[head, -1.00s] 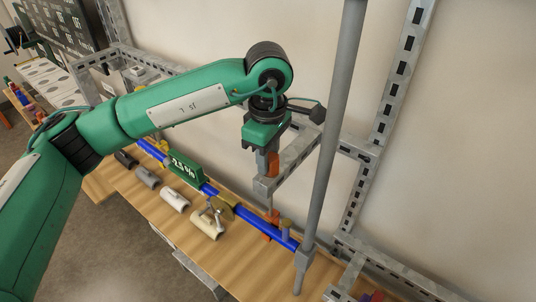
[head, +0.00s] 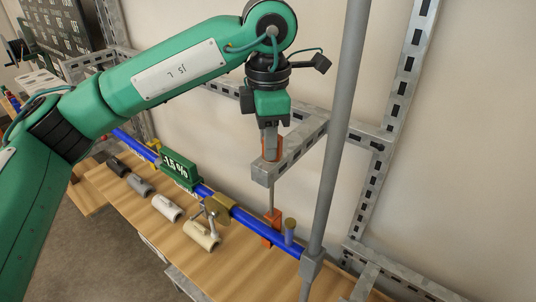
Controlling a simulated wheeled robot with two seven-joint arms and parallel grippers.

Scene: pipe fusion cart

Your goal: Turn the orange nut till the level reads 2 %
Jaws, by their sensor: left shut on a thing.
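The orange nut (head: 279,147) sits on the grey slotted bracket above the blue pipe, mostly hidden by my fingers. My left gripper (head: 270,147) points down and is shut on the orange nut. The green level (head: 180,170) rests on the blue pipe (head: 246,219). Its white digits look like 1.5 %, but they are small and the decimal point is hard to make out. A thin rod (head: 271,197) runs from the bracket down to an orange hanger (head: 271,228) at the pipe. My right gripper is not in view.
A grey upright post (head: 337,130) stands close to the right of my left gripper. A slotted metal frame (head: 398,90) is behind it. Several pipe fittings, one of them cream (head: 201,236), lie on the wooden bench (head: 150,222) in front of the pipe.

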